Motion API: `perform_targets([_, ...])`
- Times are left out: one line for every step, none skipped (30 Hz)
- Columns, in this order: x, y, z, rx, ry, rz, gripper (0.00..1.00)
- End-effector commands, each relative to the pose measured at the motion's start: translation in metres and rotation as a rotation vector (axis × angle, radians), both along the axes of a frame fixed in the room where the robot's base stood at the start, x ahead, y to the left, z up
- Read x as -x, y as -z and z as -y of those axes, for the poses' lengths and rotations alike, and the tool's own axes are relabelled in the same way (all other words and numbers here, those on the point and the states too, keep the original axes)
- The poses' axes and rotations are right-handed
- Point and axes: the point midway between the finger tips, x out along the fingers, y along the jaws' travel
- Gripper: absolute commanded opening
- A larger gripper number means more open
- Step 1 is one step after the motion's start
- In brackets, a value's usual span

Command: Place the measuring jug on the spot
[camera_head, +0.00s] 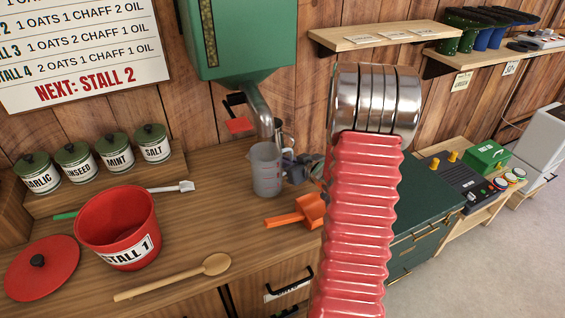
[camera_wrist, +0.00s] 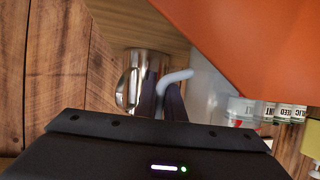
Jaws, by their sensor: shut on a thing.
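The measuring jug (camera_head: 266,172) is a translucent grey cup below the metal spout of the green hopper in the head view. My gripper (camera_head: 292,168) is at its right side, shut on its handle. In the wrist view the dark fingers close on the pale curved handle (camera_wrist: 178,76), and the jug's body (camera_wrist: 203,88) is to their right. The jug looks upright; I cannot tell whether its base touches the bench. No marked spot is clearly visible. My red ribbed arm hides part of the bench to the right.
The green hopper (camera_head: 238,38) hangs above, with a red flap (camera_head: 240,125) near its spout. An orange scoop (camera_head: 297,212), wooden spoon (camera_head: 175,277), red bucket (camera_head: 117,228) and lid (camera_head: 41,268) lie around. A metal vessel (camera_wrist: 143,80) stands close to the fingers.

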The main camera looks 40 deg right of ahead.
Motion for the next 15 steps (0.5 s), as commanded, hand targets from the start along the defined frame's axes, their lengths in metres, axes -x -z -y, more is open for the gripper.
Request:
perform_targets([-0.0001, 0.0006, 0.0002, 0.0, 0.0, 0.0, 0.0])
perform_targets([0.0, 0.001, 0.0002, -0.001, 0.0, 0.0, 0.0])
perform_targets([0.0, 0.0016, 0.0002, -0.001, 0.0, 0.0, 0.0])
perform_targets([0.0, 0.0021, 0.0002, -0.001, 0.0, 0.0, 0.0])
perform_targets([0.0, 0.0025, 0.0002, -0.001, 0.0, 0.0, 0.0])
perform_targets([0.0, 0.0031, 0.0003, -0.001, 0.0, 0.0, 0.0])
perform_targets([0.0, 0.0035, 0.0003, 0.0, 0.0, 0.0, 0.0])
perform_targets([0.0, 0.0039, 0.0003, 0.0, 0.0, 0.0, 0.0])
perform_targets([0.0, 0.0044, 0.0002, 0.0, 0.0, 0.0, 0.0])
perform_targets([0.0, 0.0049, 0.0002, 0.0, 0.0, 0.0, 0.0])
perform_targets([0.0, 0.0053, 0.0003, 0.0, 0.0, 0.0, 0.0])
perform_targets([0.0, 0.0057, 0.0003, 0.0, 0.0, 0.0, 0.0])
perform_targets([0.0, 0.0062, 0.0003, 0.0, 0.0, 0.0, 0.0])
perform_targets([0.0, 0.0066, 0.0003, 0.0, 0.0, 0.0, 0.0])
perform_targets([0.0, 0.0071, 0.0003, 0.0, 0.0, 0.0, 0.0])
